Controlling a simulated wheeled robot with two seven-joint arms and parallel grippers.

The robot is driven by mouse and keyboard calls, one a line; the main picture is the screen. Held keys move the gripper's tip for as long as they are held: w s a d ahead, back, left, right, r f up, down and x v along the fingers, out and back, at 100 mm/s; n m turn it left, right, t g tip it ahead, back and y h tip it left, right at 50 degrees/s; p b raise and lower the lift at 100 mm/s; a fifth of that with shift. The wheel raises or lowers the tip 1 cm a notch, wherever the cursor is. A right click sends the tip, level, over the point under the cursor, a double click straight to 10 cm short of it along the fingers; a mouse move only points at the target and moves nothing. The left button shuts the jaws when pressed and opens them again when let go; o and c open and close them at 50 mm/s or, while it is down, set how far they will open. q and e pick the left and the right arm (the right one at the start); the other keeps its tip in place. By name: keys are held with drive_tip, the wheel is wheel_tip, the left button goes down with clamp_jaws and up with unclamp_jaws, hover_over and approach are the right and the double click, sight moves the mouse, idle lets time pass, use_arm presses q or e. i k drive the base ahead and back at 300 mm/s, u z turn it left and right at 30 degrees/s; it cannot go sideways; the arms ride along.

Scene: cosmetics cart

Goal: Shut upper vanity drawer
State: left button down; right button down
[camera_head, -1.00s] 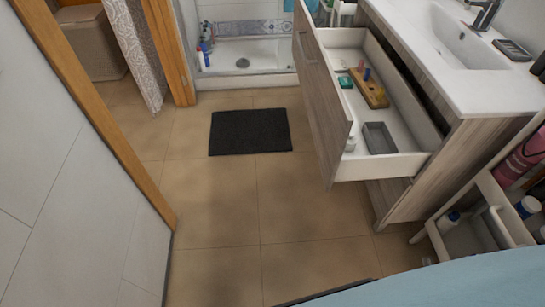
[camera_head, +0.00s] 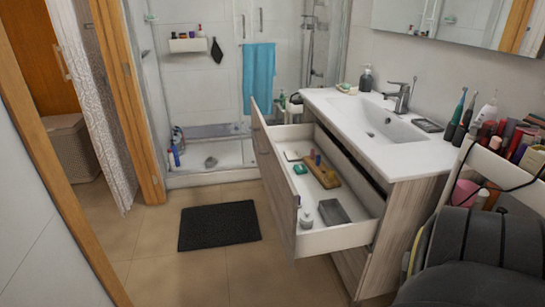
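The upper vanity drawer (camera_head: 335,240) is pulled well out from the wood-grain vanity (camera_head: 410,205). Its wooden front (camera_head: 274,190) faces left into the room. Inside lie a wooden tray (camera_head: 322,172) with small coloured items, a grey box (camera_head: 333,212), a small bottle (camera_head: 306,220) and a small green item (camera_head: 300,169). Neither of my grippers shows. A dark grey rounded shape at the lower right looks like part of my own body.
A white sink top (camera_head: 400,158) with a tap (camera_head: 400,97) covers the vanity. A cart (camera_head: 510,165) crowded with cosmetics stands at the right. A dark mat (camera_head: 219,225) lies on open tiled floor left of the drawer. The shower (camera_head: 210,155) is behind.

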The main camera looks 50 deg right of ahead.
sight(362, 203)
drive_tip(key=z, duration=0.8)
drive_tip(key=i, duration=1.45)
drive_tip(key=z, duration=1.15)
